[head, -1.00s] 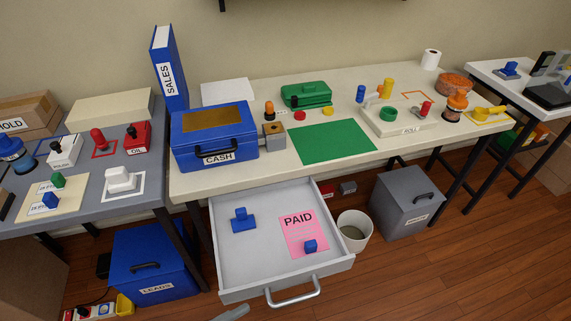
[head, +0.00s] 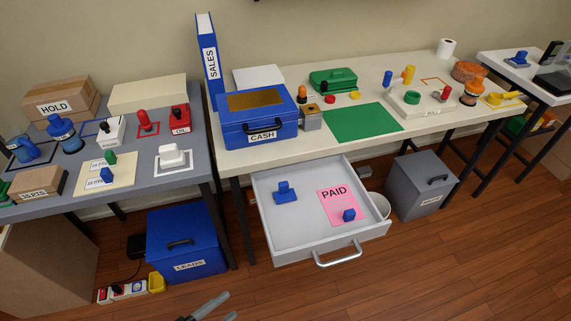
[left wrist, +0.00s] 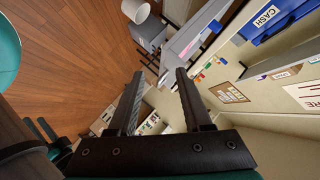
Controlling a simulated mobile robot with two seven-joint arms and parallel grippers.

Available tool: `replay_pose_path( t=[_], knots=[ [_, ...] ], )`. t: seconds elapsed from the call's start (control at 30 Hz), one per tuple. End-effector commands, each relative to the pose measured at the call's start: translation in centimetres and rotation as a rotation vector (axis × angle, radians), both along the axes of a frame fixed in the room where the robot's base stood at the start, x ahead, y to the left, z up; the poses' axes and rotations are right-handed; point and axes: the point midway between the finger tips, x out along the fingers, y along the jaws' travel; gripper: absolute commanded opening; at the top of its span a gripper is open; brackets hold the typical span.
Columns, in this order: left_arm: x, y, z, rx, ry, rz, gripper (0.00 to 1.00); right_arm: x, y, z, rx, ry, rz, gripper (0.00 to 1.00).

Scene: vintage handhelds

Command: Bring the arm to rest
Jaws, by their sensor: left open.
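My left gripper (head: 230,303) shows at the bottom edge of the head view, its fingers apart and nothing between them. It is in front of the open drawer (head: 290,255) and apart from it, over the floor side. In the left wrist view, the two dark fingers of this gripper (left wrist: 160,73) are spread wide and empty. The drawer holds a blue stamp-like piece (head: 286,192) at the left and a pink PAID sheet (head: 335,197) with another small blue piece (head: 349,215) on it. My right gripper is not seen in the head view.
The cream table (head: 440,125) carries a blue CASH box (head: 255,118) and a green mat (head: 362,122). A grey table (head: 200,180) stands at left, with a blue LEADS box (head: 185,245) below. A grey bin (head: 420,187) stands right of the drawer. The front floor is clear.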

Motion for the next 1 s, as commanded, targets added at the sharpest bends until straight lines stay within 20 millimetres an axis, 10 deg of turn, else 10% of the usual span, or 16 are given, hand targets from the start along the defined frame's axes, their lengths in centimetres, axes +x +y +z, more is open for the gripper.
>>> replay_pose_path(
  t=[0.23, 0.43, 0.7, 1.0],
  knots=[
    [-2.8, 6.1, -8.9, 0.014, 0.396, 0.463, 0.50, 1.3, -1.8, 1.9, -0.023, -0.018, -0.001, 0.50],
    [-11.9, 7.5, -15.4, -0.015, 0.802, 0.878, 0.50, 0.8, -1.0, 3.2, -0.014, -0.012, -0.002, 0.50],
    [-21.2, 5.0, -17.9, -0.032, 1.120, 1.158, 0.50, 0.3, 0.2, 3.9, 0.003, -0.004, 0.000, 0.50],
    [-22.0, 4.8, -21.1, -0.031, 1.146, 1.179, 0.50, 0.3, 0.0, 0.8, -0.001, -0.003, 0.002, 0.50]
  ],
)
